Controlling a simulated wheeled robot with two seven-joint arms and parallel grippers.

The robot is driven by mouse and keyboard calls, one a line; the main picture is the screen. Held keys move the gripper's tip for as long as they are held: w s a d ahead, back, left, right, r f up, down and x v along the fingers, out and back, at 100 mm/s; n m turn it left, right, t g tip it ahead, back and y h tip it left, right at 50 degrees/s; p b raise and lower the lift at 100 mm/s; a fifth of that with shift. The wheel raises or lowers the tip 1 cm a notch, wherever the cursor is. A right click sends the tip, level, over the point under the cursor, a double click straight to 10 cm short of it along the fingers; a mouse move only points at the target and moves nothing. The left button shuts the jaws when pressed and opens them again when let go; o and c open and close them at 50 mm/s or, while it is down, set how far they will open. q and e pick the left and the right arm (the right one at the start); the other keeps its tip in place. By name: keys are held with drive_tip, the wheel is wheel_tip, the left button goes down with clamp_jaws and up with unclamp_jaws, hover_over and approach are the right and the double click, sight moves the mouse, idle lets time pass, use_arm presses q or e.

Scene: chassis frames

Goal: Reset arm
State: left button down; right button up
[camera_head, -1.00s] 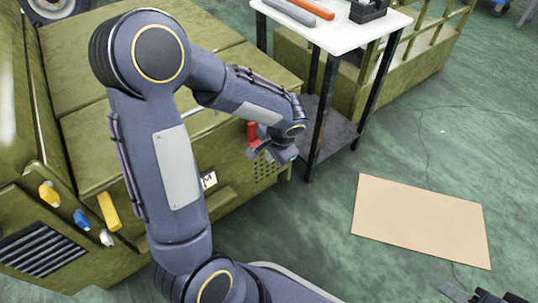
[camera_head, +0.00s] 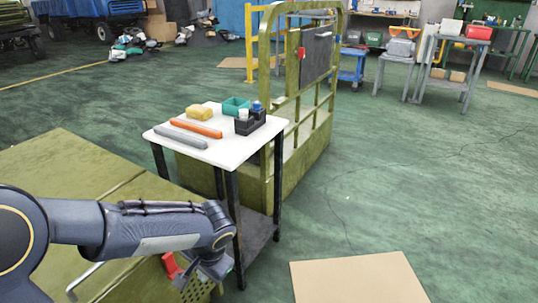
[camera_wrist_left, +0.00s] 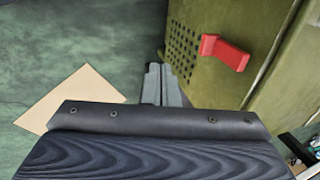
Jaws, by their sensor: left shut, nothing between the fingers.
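My left arm comes in from the left edge of the head view. My left gripper (camera_head: 212,270) is low beside the olive-green chassis (camera_head: 60,180), near the legs of the small table. In the left wrist view my left gripper (camera_wrist_left: 158,70) has its two grey fingers together, with nothing between them. A red handle (camera_wrist_left: 224,52) on the olive panel is to the right of the fingers and apart from them. The handle also shows in the head view (camera_head: 172,265), partly behind my wrist. My right gripper is not in view.
A white-topped table (camera_head: 225,152) stands just beyond my left wrist, bearing an orange bar (camera_head: 196,128), a grey bar (camera_head: 181,138), a yellow block (camera_head: 200,112), a green bin (camera_head: 236,105) and a black holder (camera_head: 250,122). A tan mat (camera_head: 355,280) lies on open green floor.

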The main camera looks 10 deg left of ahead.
use_arm(q)
drive_tip(key=s+r+n+t+h, duration=0.2)
drive_tip(key=s+r+n+h, duration=0.15)
drive_tip(key=s, duration=0.45)
drive_tip(key=s+r+n+t+h, duration=0.25)
drive_tip(key=s+r+h, duration=0.2)
drive_tip(key=s, duration=0.45)
wheel_tip(320, 180, up, 32)
drive_tip(key=y+p, duration=0.1)
drive_tip(key=p, duration=3.1)
drive_tip(key=shift+w+d+r, duration=0.2)
drive_tip(key=shift+w+d, duration=0.15)
drive_tip(key=shift+d, duration=0.05)
